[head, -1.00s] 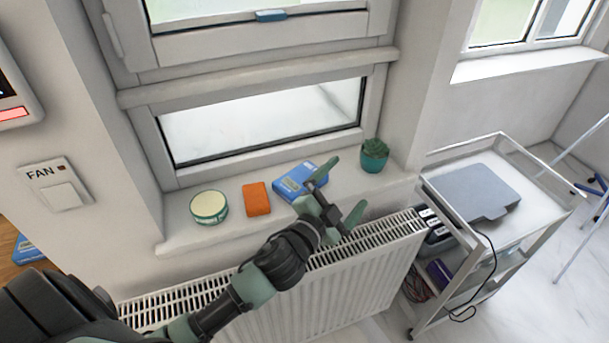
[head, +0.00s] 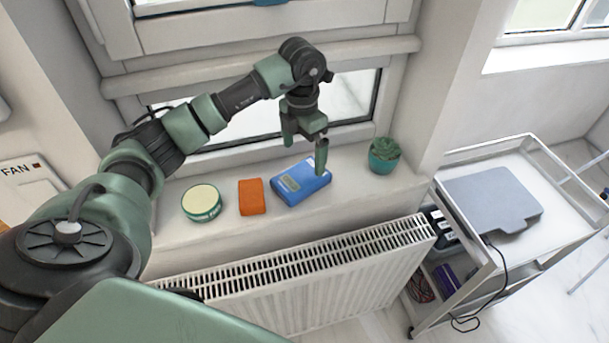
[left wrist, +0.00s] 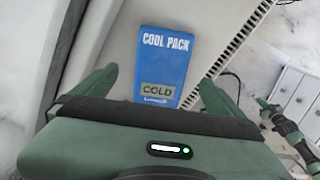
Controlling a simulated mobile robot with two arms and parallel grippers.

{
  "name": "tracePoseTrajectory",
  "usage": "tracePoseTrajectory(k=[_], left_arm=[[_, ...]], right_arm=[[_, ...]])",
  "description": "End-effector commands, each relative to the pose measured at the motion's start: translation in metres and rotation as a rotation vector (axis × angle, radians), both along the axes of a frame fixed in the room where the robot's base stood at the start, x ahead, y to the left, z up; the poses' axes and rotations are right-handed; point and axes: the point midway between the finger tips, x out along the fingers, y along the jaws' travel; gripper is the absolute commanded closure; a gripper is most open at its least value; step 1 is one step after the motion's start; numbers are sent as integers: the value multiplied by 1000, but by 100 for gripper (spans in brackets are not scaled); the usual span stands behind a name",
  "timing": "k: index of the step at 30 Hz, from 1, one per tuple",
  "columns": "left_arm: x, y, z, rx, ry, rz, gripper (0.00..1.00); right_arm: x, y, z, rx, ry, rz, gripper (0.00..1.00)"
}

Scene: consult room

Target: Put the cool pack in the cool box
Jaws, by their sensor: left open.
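The blue cool pack (head: 303,183) lies flat on the window sill (head: 235,226), between an orange block and a potted plant. In the left wrist view the cool pack (left wrist: 163,62) shows the words "COOL PACK" and "COLD". My left gripper (head: 305,155) is open and points down over the cool pack, one finger at its far left side and one at its right. In the left wrist view its fingers (left wrist: 152,88) stand apart, on either side of the pack's near end. I see no cool box that I can make out.
A round green tub (head: 202,203), an orange block (head: 252,197) and a potted succulent (head: 384,155) stand on the sill. A white radiator (head: 300,275) is below. A trolley (head: 480,250) with a grey flat device (head: 490,198) stands at the right.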

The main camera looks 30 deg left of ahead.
Motion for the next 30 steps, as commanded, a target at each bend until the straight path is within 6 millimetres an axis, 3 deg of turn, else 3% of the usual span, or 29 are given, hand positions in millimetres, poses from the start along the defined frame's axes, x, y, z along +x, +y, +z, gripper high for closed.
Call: tracePoseTrajectory(k=[8,13,18,26,30], left_arm=[[-4,2,-26,13,11,5,0],[-9,-2,-49,11,12,3,0],[-8,-2,-71,11,8,4,0],[-7,-2,-76,11,6,2,0],[-7,-2,-75,11,6,2,36]], right_arm=[[-3,1,14,1,5,0,100],[-4,1,33,2,6,-1,100],[-4,1,37,2,6,-1,100],[-4,1,36,1,5,-1,100],[-4,1,36,1,5,-2,100]])
